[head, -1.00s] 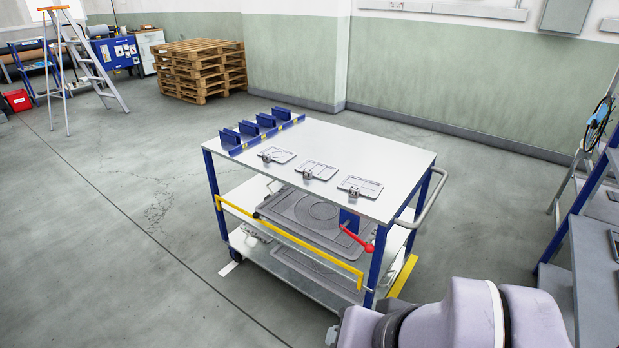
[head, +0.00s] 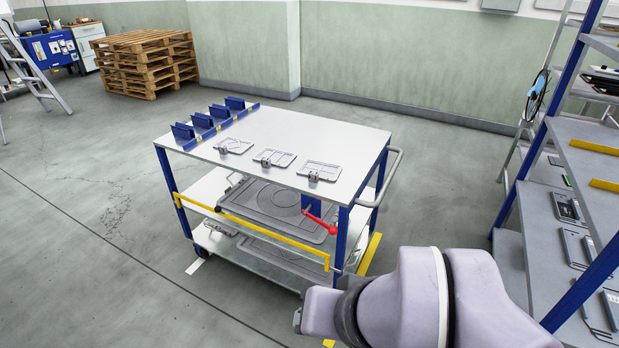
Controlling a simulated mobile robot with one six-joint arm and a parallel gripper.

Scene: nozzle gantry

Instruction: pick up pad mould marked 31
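Three flat grey pad moulds with small clamp-like handles lie in a row on the white top of the trolley (head: 300,128): a left one (head: 235,146), a middle one (head: 275,158) and a right one (head: 320,170). Their markings are too small to read, so I cannot tell whether one is 31. More flat grey plates lie on the shelving at the right, one of them here (head: 567,208); their markings are unreadable too. My arm shows at the bottom right, in front of the trolley. My gripper's fingers are not visible.
Blue upright holders (head: 209,122) stand along the trolley's left edge. Large grey plates (head: 280,207) lie on its lower shelves, with a red lever (head: 320,222) and a yellow bar (head: 250,229) in front. Blue-framed shelving (head: 510,195) stands right. Wooden pallets (head: 145,63) stand behind. The left floor is clear.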

